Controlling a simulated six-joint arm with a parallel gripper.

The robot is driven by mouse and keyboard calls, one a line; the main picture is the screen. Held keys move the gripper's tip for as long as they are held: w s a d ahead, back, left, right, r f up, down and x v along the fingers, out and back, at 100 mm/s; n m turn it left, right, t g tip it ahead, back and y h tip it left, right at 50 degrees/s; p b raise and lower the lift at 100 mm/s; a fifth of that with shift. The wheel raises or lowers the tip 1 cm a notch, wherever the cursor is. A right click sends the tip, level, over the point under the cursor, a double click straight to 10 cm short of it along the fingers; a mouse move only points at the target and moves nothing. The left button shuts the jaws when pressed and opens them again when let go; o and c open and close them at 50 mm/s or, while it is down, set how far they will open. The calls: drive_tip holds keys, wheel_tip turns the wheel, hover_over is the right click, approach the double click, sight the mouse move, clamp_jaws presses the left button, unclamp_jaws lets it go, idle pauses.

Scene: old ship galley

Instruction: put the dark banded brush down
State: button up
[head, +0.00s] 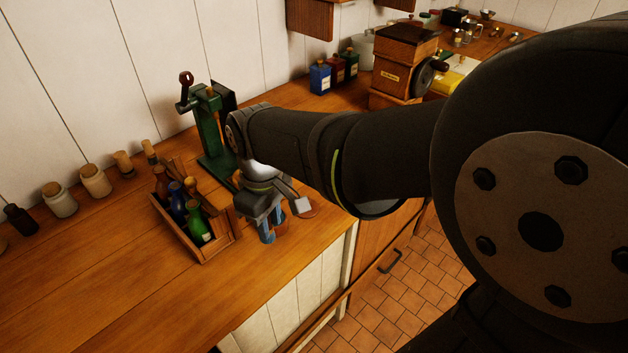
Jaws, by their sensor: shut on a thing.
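My gripper (274,229) points down over the wooden counter (150,285), near its front edge and just right of a wooden caddy (207,254). Its blue-tipped fingers are shut on a small brown thing (281,227), which I take to be the dark banded brush. The fingers hide most of it, and I cannot make out its bands. I cannot tell whether its lower end touches the counter.
The caddy holds several bottles. A green hand press (207,130) stands behind my gripper. Corked jars (95,181) line the wall at left. A wooden grinder (400,62) and small bottles (320,78) stand farther back. The counter's front left is clear.

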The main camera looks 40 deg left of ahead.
drive_tip(key=shift+s+a+f, duration=0.7)
drive_tip(key=shift+s+f, duration=0.15)
drive_tip(key=shift+f, duration=0.45)
drive_tip(key=shift+s+a+f, duration=0.65)
drive_tip(key=shift+s+f, duration=0.15)
drive_tip(key=shift+f, duration=0.55)
drive_tip(key=shift+s+a+f, duration=0.7)
drive_tip(key=shift+s+f, duration=0.15)
drive_tip(key=shift+f, duration=0.45)
drive_tip(key=shift+f, duration=0.1)
drive_tip(key=o, duration=1)
wheel_tip(320, 180, up, 12)
